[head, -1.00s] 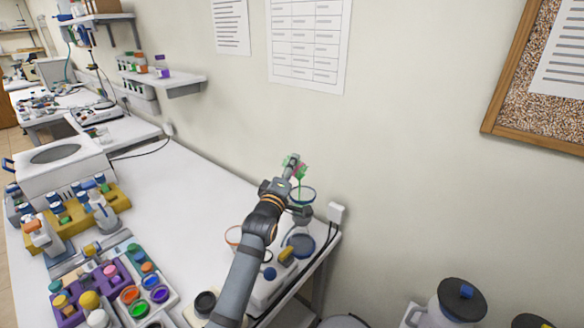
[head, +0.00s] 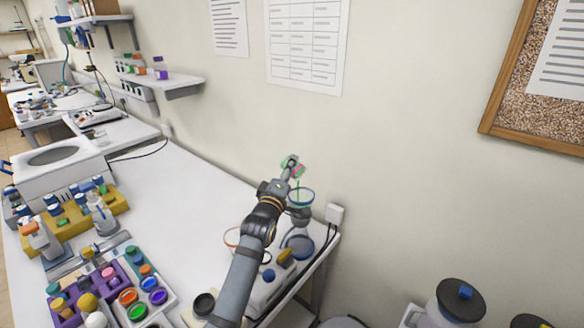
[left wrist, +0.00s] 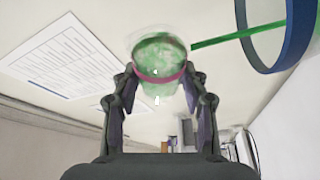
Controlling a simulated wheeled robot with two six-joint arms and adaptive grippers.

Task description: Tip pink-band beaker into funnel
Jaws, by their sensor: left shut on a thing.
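The pink-band beaker (left wrist: 160,62) is held between the fingers of my left gripper (left wrist: 158,85) in the left wrist view. It is glassy, has a pink band and shows green liquid inside. In the head view my left gripper (head: 290,164) holds the beaker (head: 299,171) tilted above the funnel (head: 301,197), which has a blue rim. A thin green stream (head: 298,186) runs from the beaker down into the funnel mouth. In the left wrist view the green stream (left wrist: 215,38) reaches the blue funnel rim (left wrist: 287,60). My right gripper is not in view.
A white device with a yellow part (head: 285,257) stands under the funnel at the bench end. A white wall box (head: 334,214) is close by on the right. Coloured jars (head: 128,296) sit at front left. The middle of the white bench (head: 185,205) is clear.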

